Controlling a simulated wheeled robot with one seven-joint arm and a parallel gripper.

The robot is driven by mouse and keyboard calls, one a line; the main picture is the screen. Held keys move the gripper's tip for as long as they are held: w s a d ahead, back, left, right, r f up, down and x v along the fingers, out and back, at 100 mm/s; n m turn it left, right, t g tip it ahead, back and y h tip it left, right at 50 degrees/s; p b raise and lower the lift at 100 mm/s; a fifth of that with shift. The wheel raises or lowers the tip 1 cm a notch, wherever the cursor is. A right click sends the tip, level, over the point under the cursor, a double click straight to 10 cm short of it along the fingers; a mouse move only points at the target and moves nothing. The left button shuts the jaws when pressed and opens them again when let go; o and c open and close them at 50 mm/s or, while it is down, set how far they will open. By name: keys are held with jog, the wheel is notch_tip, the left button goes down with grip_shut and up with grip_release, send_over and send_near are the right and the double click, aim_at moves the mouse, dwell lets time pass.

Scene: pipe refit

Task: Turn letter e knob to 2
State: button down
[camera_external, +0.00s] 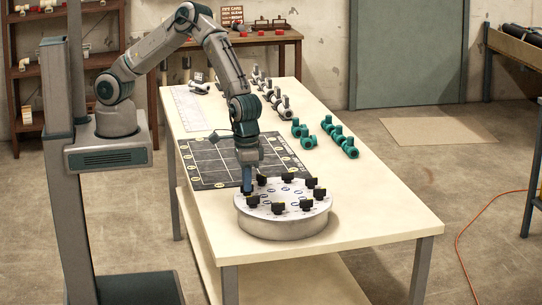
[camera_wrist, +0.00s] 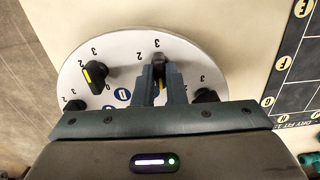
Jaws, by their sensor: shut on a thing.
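A round grey dial stand (camera_external: 283,228) sits on the near part of the table, with several black knobs around its white top. In the wrist view its white top (camera_wrist: 128,47) shows printed numbers and blue circled letters. My gripper (camera_external: 248,188) points down at the stand's left edge. A neighbouring knob (camera_wrist: 95,77) shows a yellow stripe.
Other knobs, such as the front one (camera_external: 278,207), stand close around the rim. A black gridded mat (camera_external: 212,160) lies behind the stand. Green fittings (camera_external: 348,146) and grey fittings (camera_external: 278,101) lie farther back. The table's (camera_external: 370,210) right front is clear.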

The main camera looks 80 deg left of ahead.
jog(key=m+b, duration=0.2)
jog(key=m, duration=0.1)
jog(key=shift+f, duration=0.1)
jog(key=m+b, duration=0.1)
jog(key=m, duration=0.1)
jog(key=shift+w+m+b, duration=0.1)
jog(key=shift+m+b, duration=0.2)
jog(key=shift+m, duration=0.1)
jog(key=m+b, duration=0.1)
jog(key=m, duration=0.5)
jog(key=shift+b, duration=0.3)
jog(key=m, duration=0.6)
jog(key=shift+r, duration=0.2)
jog(key=m, duration=0.5)
jog(key=shift+m, duration=0.4)
jog(key=c, duration=1.5)
grip_release()
